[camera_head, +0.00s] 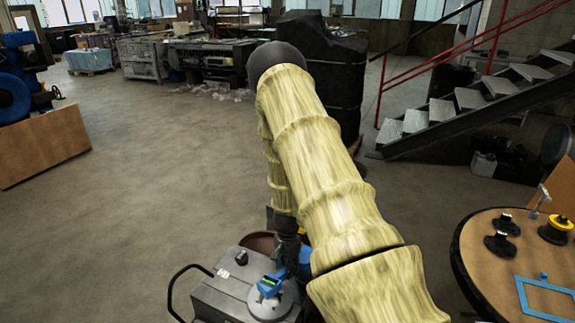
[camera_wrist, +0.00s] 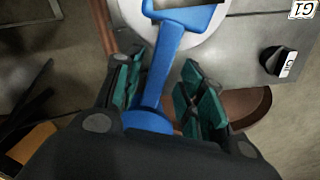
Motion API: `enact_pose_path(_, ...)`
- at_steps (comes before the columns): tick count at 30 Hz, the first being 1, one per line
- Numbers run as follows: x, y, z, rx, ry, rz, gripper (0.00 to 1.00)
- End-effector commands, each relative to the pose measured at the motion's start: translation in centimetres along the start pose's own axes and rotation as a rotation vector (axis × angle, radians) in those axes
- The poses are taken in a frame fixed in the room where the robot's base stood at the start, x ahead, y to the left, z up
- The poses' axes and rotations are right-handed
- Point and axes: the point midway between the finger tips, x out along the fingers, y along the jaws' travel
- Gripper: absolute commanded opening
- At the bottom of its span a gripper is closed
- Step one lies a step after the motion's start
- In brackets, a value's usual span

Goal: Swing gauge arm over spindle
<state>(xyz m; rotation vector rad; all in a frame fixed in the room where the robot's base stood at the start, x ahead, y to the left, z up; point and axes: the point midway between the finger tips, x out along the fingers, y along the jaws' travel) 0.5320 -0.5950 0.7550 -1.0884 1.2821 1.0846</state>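The blue gauge arm (camera_wrist: 165,52) runs up the wrist view, from a round blue end (camera_wrist: 147,121) to a frame-like head over a pale round plate (camera_wrist: 212,45). In the head view, the blue head (camera_head: 269,286) shows above the round grey plate (camera_head: 267,305) on a grey machine top. My gripper (camera_wrist: 160,64) is open, with its green pads on either side of the blue arm. The left pad is close to or touching the arm; a gap shows at the right pad. No separate spindle can be made out. My sleeved arm hides part of the machine.
A black knob with a white label (camera_wrist: 278,62) stands right of the gripper. A round wooden table (camera_head: 485,265) at right holds black parts, a yellow-black part and a blue frame. Metal stairs (camera_head: 470,100) stand behind. Open floor (camera_head: 150,180) lies to the left.

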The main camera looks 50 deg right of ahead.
Motion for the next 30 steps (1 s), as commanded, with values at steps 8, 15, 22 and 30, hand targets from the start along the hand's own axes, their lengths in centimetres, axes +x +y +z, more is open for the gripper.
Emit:
enact_pose_path(8, -2.8, -0.1, 0.0, 0.0, 0.0, -0.002, 0.39)
enact_pose_path(15, -7.0, -0.2, 0.0, -0.002, 0.002, -0.003, 0.39)
enact_pose_path(22, -10.3, -0.2, -0.1, 0.0, 0.001, -0.002, 0.39)
enact_pose_path(30, -11.9, -0.2, -0.1, 0.001, 0.0, -0.002, 0.39)
